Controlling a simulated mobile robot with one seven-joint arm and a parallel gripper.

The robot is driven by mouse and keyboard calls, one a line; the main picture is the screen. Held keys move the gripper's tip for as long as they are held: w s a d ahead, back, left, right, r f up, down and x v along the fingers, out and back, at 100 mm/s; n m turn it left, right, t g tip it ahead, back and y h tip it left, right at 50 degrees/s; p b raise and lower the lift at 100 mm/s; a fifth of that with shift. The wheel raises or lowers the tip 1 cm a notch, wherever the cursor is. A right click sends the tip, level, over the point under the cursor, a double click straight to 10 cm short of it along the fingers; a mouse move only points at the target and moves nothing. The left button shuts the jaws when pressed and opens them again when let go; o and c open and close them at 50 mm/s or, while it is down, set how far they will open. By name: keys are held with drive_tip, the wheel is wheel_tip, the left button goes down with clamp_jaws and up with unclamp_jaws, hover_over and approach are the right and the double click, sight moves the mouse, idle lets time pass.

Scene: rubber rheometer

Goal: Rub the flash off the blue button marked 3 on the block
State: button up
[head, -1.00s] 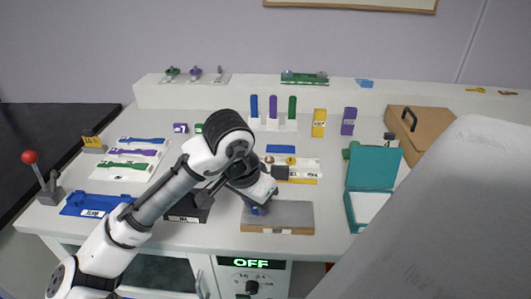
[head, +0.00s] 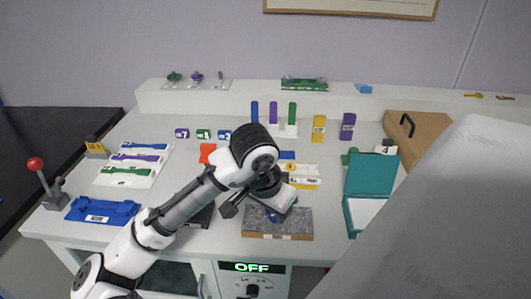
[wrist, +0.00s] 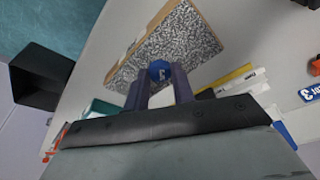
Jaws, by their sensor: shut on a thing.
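The block (head: 294,224) is a flat slab with a grey speckled top and a tan side, near the table's front edge. It also shows in the wrist view (wrist: 195,50). The button is at the block's top; whether it touches is hard to tell.
A teal open box (head: 371,175) stands right of the block. A black box (head: 202,216) is left of it, partly behind my arm. A blue tray (head: 103,211) and a red-knobbed lever (head: 36,165) are at the left. Number tags (head: 203,134) stand farther back.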

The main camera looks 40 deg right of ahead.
sight(255, 216)
drive_tip(key=shift+s+d+r+p, duration=0.1)
drive_tip(key=shift+s+d+p, duration=0.6)
drive_tip(key=shift+s+d, duration=0.4)
drive_tip(key=shift+s+d+r+p, duration=0.1)
drive_tip(key=shift+s+d+p, duration=0.7)
drive_tip(key=shift+s, duration=0.45)
drive_tip(key=shift+w+a+f, duration=0.1)
drive_tip(key=shift+w+a, duration=1.05)
drive_tip(key=shift+w, duration=0.2)
drive_tip(key=shift+w+a+f, duration=0.1)
drive_tip(key=shift+w+a, duration=1)
drive_tip(key=shift+w, duration=0.3)
drive_tip(key=shift+w+a+f, duration=0.1)
drive_tip(key=shift+w+a, duration=1.05)
drive_tip(key=shift+w, duration=0.2)
wheel_tip(255, 216, up, 7)
drive_tip(key=p, duration=0.7)
